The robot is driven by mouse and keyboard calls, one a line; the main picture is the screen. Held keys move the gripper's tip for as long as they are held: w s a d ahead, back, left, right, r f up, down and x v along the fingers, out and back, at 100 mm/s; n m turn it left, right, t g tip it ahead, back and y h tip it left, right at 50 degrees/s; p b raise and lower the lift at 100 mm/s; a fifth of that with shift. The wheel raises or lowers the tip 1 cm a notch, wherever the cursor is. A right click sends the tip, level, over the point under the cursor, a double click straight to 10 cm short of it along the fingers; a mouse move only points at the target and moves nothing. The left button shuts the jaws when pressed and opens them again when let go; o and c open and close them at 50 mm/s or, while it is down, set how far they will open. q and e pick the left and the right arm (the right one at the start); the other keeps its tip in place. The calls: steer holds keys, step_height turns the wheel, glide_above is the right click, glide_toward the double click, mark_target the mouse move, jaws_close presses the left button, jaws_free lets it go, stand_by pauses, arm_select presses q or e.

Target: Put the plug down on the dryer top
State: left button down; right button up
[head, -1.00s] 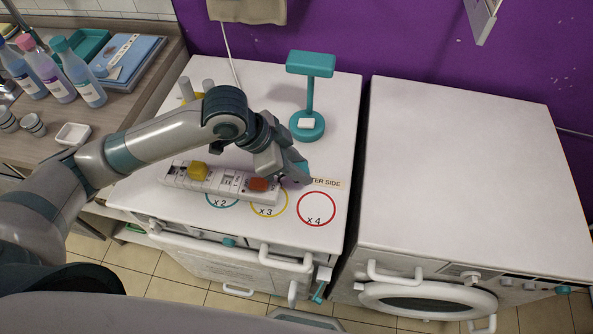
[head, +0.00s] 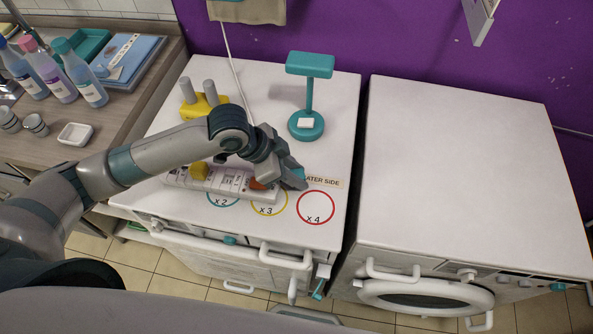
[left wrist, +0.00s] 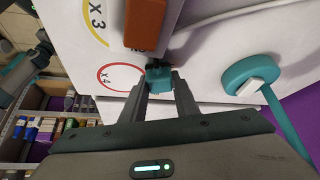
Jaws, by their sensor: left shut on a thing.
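My left gripper (head: 297,180) is shut on a small teal plug (left wrist: 157,76) with a dark end. The plug is between the fingertips in the left wrist view. It is over the white top (head: 335,115) of the left machine, by the red "x 4" ring (head: 317,222) and the "…TER SIDE" label. I cannot tell whether the plug touches the top. A white power strip (head: 232,184) lies just left of the gripper. It has a yellow plug (head: 199,171) and an orange block (left wrist: 147,25), which my gripper partly hides in the head view. My right gripper is not in view.
A teal lamp-like stand (head: 308,92) with a small white block on its base is behind the gripper. A yellow block with two grey posts (head: 202,103) stands at the back left. A second white machine (head: 465,180) with a bare top stands to the right.

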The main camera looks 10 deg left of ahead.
arm_select(q)
steer(key=shift+f, duration=0.1)
steer(key=c, duration=1.4)
jaws_free()
steer(key=shift+b+v, duration=0.95)
steer(key=shift+v, duration=5.15)
steer(key=shift+w+d, duration=0.1)
